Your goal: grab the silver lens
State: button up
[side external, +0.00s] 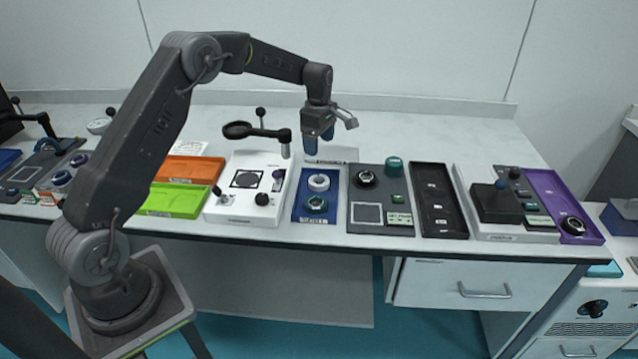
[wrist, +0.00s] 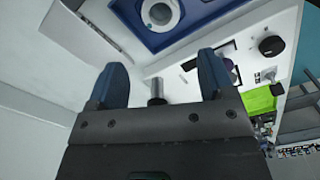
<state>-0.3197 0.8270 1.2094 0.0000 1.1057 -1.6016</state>
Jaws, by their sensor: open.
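A pale silver-white ring, which looks like the silver lens (side external: 318,182), sits in the back part of the blue tray (side external: 300,206). A second, bluish ring-shaped lens (side external: 316,204) sits in front of it in the same tray. My gripper (side external: 319,143) is open and empty, above and behind the tray, apart from both rings. In the wrist view, my gripper (wrist: 162,64) shows two blue fingers spread wide. One pale ring (wrist: 160,12) shows at the top of that view, in the blue tray (wrist: 205,15), beyond the fingertips. Its top is cut off.
A white box (side external: 240,213) with a dark lens arm (side external: 262,132) and its metal post (side external: 285,150) stands left of the tray. A grey panel (side external: 368,190) stands close on the right. The post (wrist: 157,91) shows between the fingers in the wrist view.

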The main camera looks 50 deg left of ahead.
send_over(318, 179)
jog(key=f, duration=0.7)
jog(key=shift+d+f, duration=0.15)
jog(key=shift+d, duration=0.1)
jog(key=shift+s+a+f, duration=0.1)
jog(key=shift+f, duration=1.2)
jog(key=shift+a+f, duration=0.1)
jog(key=shift+f, duration=1.2)
jog(key=c, duration=0.7)
